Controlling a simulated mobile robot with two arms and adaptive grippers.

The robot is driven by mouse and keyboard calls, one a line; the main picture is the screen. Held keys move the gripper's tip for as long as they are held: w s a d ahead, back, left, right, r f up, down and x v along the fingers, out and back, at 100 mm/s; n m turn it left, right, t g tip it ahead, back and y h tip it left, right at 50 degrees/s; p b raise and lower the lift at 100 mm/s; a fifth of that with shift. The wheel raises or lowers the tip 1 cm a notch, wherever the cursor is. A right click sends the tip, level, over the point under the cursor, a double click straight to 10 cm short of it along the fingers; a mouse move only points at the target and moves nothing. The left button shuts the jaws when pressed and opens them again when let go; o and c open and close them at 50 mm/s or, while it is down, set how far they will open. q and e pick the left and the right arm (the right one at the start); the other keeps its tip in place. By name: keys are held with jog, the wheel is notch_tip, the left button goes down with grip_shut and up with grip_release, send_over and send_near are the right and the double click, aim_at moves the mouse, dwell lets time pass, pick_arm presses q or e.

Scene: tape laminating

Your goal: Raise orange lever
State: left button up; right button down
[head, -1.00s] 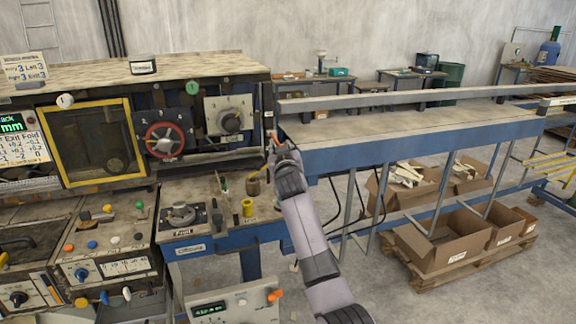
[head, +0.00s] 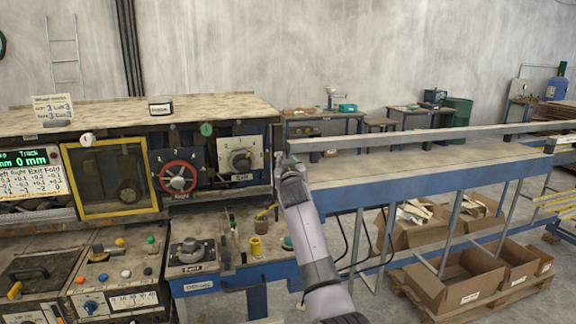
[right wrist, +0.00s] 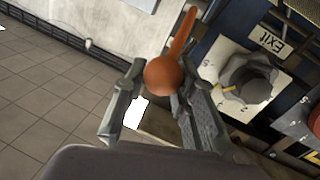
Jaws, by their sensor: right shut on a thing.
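The orange lever (right wrist: 164,76) shows in the right wrist view as a round knob on a slim orange shaft that runs up and slightly right. My right gripper (right wrist: 160,84) has its two fingers on either side of the knob and is shut on it. In the head view my right gripper (head: 287,164) is at the right end of the machine front, beside the end of the long bench. There the gripper hides the lever. My left gripper is not in view.
A grey dial plate (head: 240,160) labelled EXIT is close to the left of the gripper, with a red handwheel (head: 179,177) beyond it. The long blue bench (head: 430,172) with a metal rail extends right. Cardboard boxes (head: 457,280) stand below it.

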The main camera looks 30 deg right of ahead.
jog(key=shift+w+d+r+g+p, duration=0.1)
jog(key=shift+w+r+g+p, duration=0.2)
jog(key=shift+r+p, duration=0.25)
jog(key=shift+w+r+g+y, duration=0.1)
jog(key=shift+g+y, duration=0.2)
jog(key=shift+w+p, duration=0.1)
jog(key=shift+p, duration=0.35)
jog(key=shift+f, duration=0.35)
dwell(0.6)
jog(key=c, duration=1.3)
grip_release()
jog(key=shift+d+r, duration=0.1)
jog(key=shift+r, duration=0.1)
jog(key=v, duration=1.2)
jog(key=shift+r, duration=0.2)
jog(key=shift+f, duration=0.1)
